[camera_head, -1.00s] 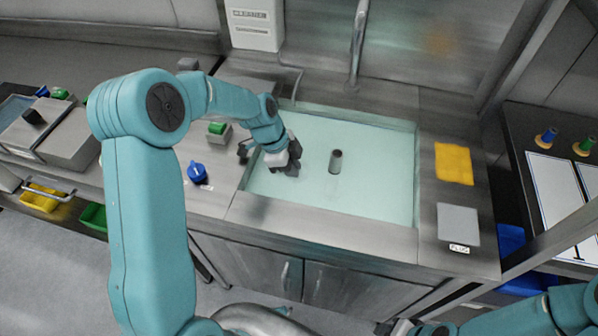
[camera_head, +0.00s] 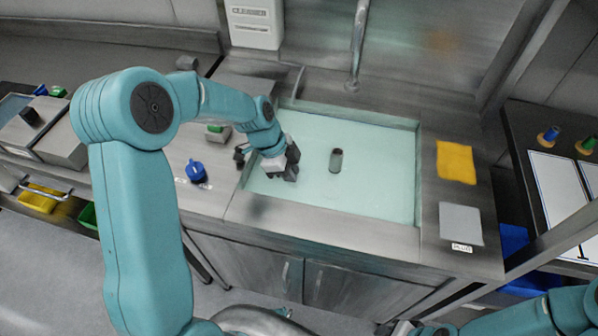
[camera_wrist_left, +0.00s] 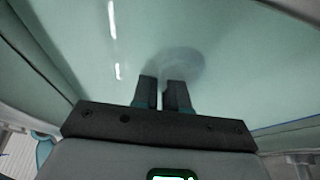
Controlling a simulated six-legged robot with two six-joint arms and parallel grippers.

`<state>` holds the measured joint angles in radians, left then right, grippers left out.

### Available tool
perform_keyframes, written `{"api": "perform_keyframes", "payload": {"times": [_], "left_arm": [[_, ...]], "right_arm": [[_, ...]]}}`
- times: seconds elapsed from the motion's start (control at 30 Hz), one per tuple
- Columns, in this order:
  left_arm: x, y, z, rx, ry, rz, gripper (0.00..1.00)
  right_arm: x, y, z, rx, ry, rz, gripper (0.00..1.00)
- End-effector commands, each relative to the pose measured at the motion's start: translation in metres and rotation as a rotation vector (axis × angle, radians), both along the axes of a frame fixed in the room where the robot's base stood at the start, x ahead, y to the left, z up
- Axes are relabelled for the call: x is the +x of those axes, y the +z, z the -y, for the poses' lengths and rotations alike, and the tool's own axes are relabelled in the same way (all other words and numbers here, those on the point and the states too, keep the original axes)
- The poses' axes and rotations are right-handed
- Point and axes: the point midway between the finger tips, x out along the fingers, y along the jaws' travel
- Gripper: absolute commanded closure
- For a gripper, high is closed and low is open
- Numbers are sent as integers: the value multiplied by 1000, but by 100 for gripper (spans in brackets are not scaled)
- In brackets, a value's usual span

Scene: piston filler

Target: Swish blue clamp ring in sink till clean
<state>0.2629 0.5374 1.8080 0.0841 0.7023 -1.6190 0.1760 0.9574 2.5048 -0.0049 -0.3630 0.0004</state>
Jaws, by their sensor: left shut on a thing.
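My left gripper (camera_head: 283,172) reaches down into the left part of the sink (camera_head: 385,150), which holds pale greenish water. In the left wrist view my left gripper (camera_wrist_left: 164,82) has its two dark fingers close together with a narrow gap. A faint round shape, the blue clamp ring (camera_wrist_left: 182,64), shows dimly at the fingertips; its blue colour and any dirt cannot be made out. In the head view the ring is hidden by the gripper. My right gripper (camera_head: 398,328) is only partly in view at the bottom edge, and its jaws cannot be made out.
A dark upright cylinder (camera_head: 336,160) stands mid-sink. A tap (camera_head: 355,55) hangs over the back edge. A blue part (camera_head: 196,171) and a green part (camera_head: 216,128) are on the left counter. A yellow cloth (camera_head: 456,162) and grey pad (camera_head: 460,223) lie to the right.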

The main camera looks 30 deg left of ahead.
Motion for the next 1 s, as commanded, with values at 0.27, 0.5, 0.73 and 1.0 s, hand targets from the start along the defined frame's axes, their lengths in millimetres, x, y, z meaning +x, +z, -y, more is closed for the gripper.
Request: {"api": "perform_keyframes", "payload": {"times": [0.27,0.5,0.73,1.0], "left_arm": [[0,0,0,0,0,1,100],[5,0,-1,1,1,2,100],[12,1,-3,0,-1,1,100],[12,21,-3,1,0,2,100]], "right_arm": [[0,0,0,0,0,0,57],[0,-2,0,0,0,0,57],[0,-3,0,0,0,0,57],[0,9,0,0,0,0,57]]}}
